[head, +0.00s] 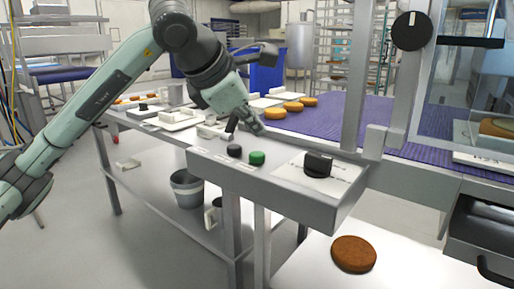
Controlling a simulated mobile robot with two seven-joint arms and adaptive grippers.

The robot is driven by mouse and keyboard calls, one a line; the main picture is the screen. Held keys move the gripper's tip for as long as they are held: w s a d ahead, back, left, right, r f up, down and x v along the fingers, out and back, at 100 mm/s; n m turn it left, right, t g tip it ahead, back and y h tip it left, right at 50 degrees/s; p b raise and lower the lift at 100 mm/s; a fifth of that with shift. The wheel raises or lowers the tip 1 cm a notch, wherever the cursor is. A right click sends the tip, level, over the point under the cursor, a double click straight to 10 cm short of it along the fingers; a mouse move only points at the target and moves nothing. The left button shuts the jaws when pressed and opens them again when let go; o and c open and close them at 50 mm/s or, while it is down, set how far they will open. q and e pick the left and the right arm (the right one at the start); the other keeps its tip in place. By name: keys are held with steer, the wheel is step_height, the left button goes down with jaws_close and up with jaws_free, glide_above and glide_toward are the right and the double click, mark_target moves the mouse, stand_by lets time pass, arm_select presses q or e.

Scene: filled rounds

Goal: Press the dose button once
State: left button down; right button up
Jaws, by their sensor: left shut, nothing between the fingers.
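A grey control panel (278,182) carries a black round button (234,150), a green round button (257,158) and a black rotary knob (318,165). Small labels sit by the buttons, too small to read, so I cannot tell which one is the dose button. My left gripper (231,128) is shut and empty. It points down just above and behind the black button, and appears apart from it. The green button is to its right. My right gripper is not in view.
A purple conveyor belt (330,117) runs behind the panel, with several orange-brown rounds (293,107) at its left. A metal post (357,75) rises right of the panel. A brown round (354,254) lies on the white surface below. A grey bucket (187,189) stands on the lower shelf.

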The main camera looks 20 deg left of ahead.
arm_select(q)
steer(key=shift+r+p, duration=0.7)
steer(key=shift+r, duration=0.75)
steer(key=shift+f, duration=0.15)
